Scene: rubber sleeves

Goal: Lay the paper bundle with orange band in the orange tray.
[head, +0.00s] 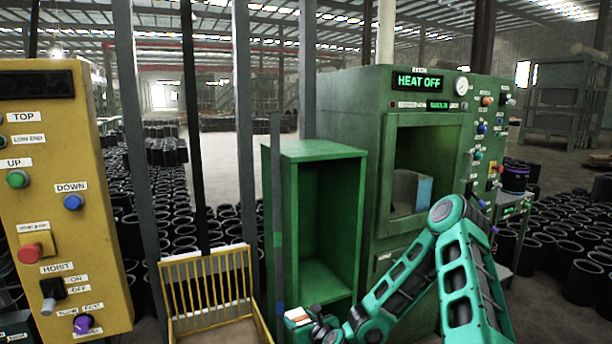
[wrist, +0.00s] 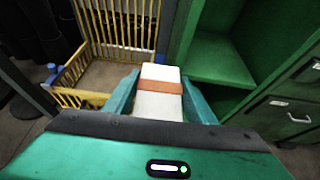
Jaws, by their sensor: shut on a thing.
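The paper bundle (wrist: 158,104) is a white block with an orange band around its middle. My gripper (wrist: 160,98) is shut on it, with one teal finger on each side. In the head view the bundle (head: 297,314) shows as a small white and orange end at the bottom centre, in front of the green open cabinet. My gripper (head: 312,326) is partly cut off there by the frame's lower edge. I make out no orange tray in either view.
A yellow wire-sided bin (head: 210,285) stands left of the bundle. The green cabinet (head: 318,152) with open shelves is just behind it, beside the green press (head: 350,90). Grey posts and a yellow control box (head: 60,200) stand at left. Black sleeves cover the floor behind.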

